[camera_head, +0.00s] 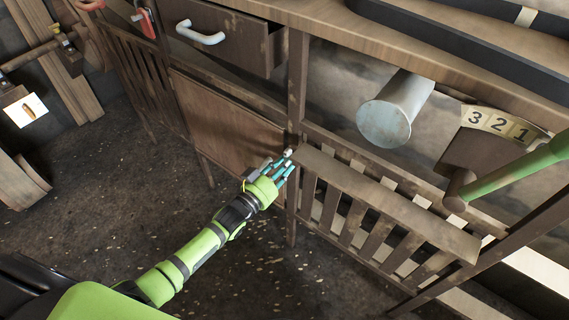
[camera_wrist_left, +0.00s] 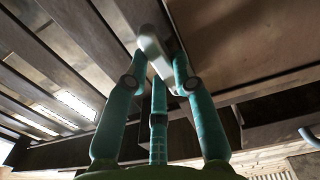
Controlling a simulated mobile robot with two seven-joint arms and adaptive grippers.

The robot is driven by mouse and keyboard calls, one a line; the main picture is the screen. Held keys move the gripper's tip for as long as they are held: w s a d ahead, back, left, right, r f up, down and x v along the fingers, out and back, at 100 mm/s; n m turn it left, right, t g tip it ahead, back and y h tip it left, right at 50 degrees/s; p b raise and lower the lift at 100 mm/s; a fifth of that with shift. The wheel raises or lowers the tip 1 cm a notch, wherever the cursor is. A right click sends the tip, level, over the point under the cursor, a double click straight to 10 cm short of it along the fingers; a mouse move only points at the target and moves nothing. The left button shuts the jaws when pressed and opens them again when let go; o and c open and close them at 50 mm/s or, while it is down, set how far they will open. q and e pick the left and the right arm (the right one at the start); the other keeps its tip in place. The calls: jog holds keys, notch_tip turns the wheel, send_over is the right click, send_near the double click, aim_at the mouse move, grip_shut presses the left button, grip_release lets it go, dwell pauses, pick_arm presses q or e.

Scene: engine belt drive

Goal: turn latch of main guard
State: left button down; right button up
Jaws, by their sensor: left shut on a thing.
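My left gripper (camera_head: 276,173) is at the post between a flat wooden panel (camera_head: 225,120) and a slatted wooden guard (camera_head: 385,205). A small pale latch (camera_head: 288,153) shows at its fingertips. In the left wrist view the teal fingers of my left gripper (camera_wrist_left: 158,75) are closed around the pale latch (camera_wrist_left: 153,42), with one finger on each side and a third below. The fingers hide part of the latch. I cannot tell from the frames which panel is the main guard. My right gripper is not in view.
A drawer with a white handle (camera_head: 201,34) is above the flat panel. A grey cylinder (camera_head: 394,110) sticks out below the bench top. A lever with a green grip (camera_head: 515,168) stands by a plate marked 3 2 1 (camera_head: 500,123). The floor in front is open.

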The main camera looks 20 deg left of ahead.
pick_arm(q)
jog(key=shift+m, duration=0.3)
jog(key=c, duration=1)
grip_release()
jog(key=v, duration=1.2)
jog(key=shift+r, duration=0.1)
